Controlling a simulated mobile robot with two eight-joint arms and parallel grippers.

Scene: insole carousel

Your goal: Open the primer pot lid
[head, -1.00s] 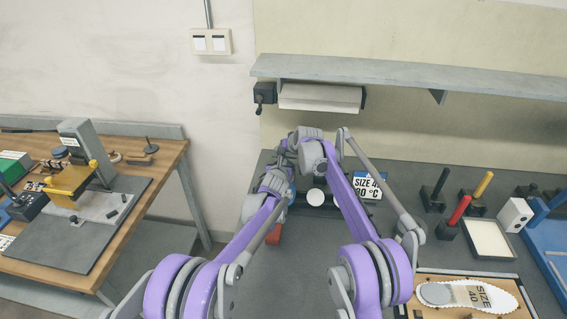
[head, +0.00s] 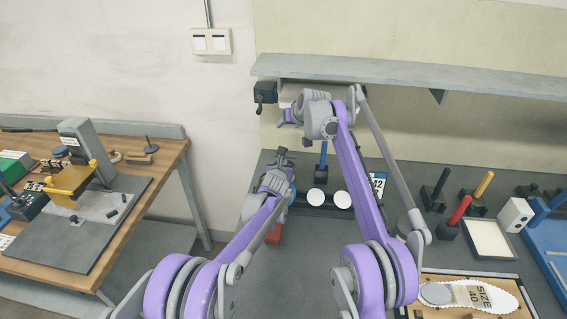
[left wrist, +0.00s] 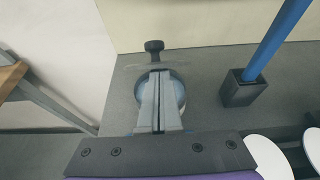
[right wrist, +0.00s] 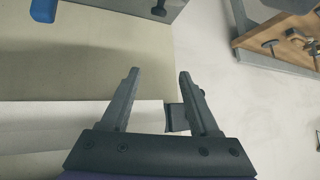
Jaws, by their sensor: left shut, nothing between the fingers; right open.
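The primer pot (left wrist: 179,92) shows as a round blue-grey body in the left wrist view, largely hidden behind my left fingers. At its far side is the thin grey edge of a plate, apparently the lid (left wrist: 185,66). A black knob (left wrist: 154,46) sticks out beyond it; the lid seems raised on edge, but its exact angle is unclear. My left gripper (left wrist: 159,73) is shut and empty over the pot; in the head view it is low over the table (head: 281,158). My right gripper (right wrist: 156,72) is open and empty, higher up before the wall.
A blue handle (left wrist: 280,38) stands in a black holder (left wrist: 239,88) right of the pot. White discs (head: 316,197) lie nearby. The wall shelf (head: 400,75) and paper roll (right wrist: 60,125) are close to my right gripper.

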